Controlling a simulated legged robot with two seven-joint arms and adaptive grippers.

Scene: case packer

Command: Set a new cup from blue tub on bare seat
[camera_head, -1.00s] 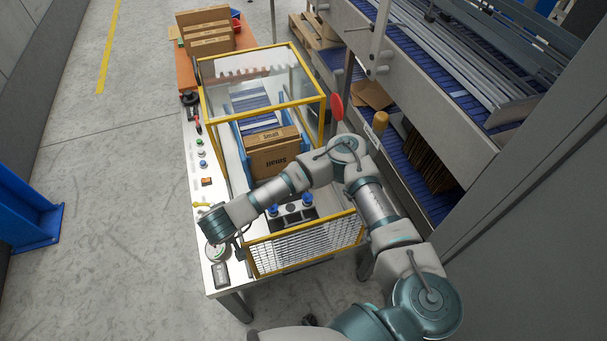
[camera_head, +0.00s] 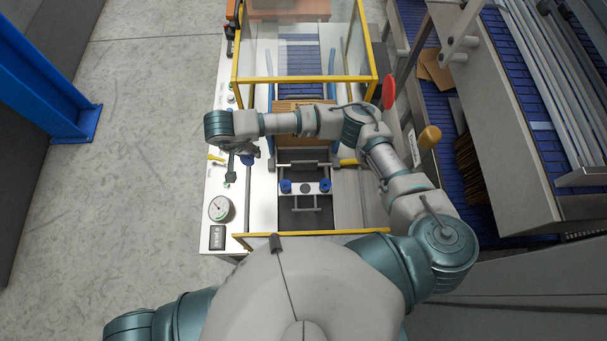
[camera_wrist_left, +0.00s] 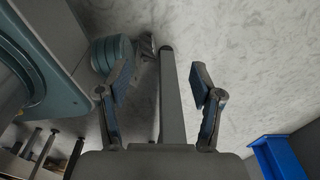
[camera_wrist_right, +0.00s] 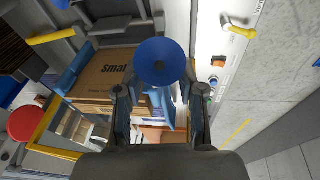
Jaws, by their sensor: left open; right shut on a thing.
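My right gripper (camera_wrist_right: 160,105) is shut on a blue round suction cup (camera_wrist_right: 160,62), held between its fingertips. In the head view this gripper (camera_head: 238,170) hangs over the left side of the machine, partly hidden by its wrist. The cup carrier (camera_head: 306,187) lies inside the machine, right of the gripper and apart from it. It bears a blue cup on the left (camera_head: 285,186) and one on the right (camera_head: 325,186). I cannot tell which seat is bare. My left gripper (camera_wrist_left: 162,95) is open and empty above the floor. I see no blue tub.
A yellow-framed clear guard (camera_head: 305,79) stands behind the carrier, with a brown carton (camera_head: 290,104) partly behind my right forearm. A gauge (camera_head: 220,208) sits on the left panel.

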